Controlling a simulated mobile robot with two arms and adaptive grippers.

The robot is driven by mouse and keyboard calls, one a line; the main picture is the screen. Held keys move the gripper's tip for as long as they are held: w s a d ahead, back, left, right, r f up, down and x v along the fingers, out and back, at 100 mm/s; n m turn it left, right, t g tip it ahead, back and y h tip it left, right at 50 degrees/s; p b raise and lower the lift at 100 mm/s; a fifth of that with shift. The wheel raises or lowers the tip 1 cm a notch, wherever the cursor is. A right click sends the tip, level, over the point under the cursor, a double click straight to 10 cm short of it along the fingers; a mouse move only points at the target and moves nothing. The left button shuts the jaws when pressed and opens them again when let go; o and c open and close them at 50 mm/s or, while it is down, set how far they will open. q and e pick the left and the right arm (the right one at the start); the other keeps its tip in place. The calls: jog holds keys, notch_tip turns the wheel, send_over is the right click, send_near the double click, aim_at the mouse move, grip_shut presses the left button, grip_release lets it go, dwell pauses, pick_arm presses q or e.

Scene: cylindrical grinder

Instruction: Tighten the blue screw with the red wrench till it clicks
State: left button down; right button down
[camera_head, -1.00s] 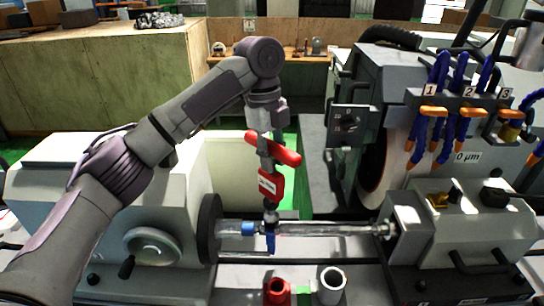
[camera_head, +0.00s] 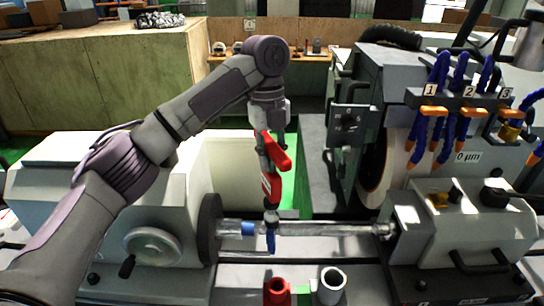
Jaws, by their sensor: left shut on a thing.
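The red wrench (camera_head: 271,178) stands upright above the workpiece shaft, its lower tip at the blue screw (camera_head: 271,241). My left gripper (camera_head: 268,137) is shut on the wrench's upper part from above. The wrench's red cross-handle is turned edge-on, pointing toward the camera. The blue screw hangs on a small dark clamp around the shaft, right of a blue ring (camera_head: 248,229). Whether the wrench tip is fully seated on the screw is hard to tell at this size. My right gripper is not in view.
The shaft (camera_head: 330,230) spans from the left headstock (camera_head: 209,229) to the right tailstock (camera_head: 408,226). Below it stand a red holder (camera_head: 277,291) and a white-grey cylinder holder (camera_head: 331,286). Blue hoses (camera_head: 437,100) with orange tips hang at right, near the grinding wheel.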

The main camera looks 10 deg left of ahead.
aim_at(272, 142)
pick_arm(q)
jog(key=shift+f, duration=0.25)
jog(key=shift+r+n, duration=0.1)
jog(key=shift+n, duration=0.2)
jog(key=shift+w+r, duration=0.25)
jog(key=shift+r, duration=0.75)
jog(key=shift+s+r, duration=0.15)
jog(key=shift+r, duration=1.45)
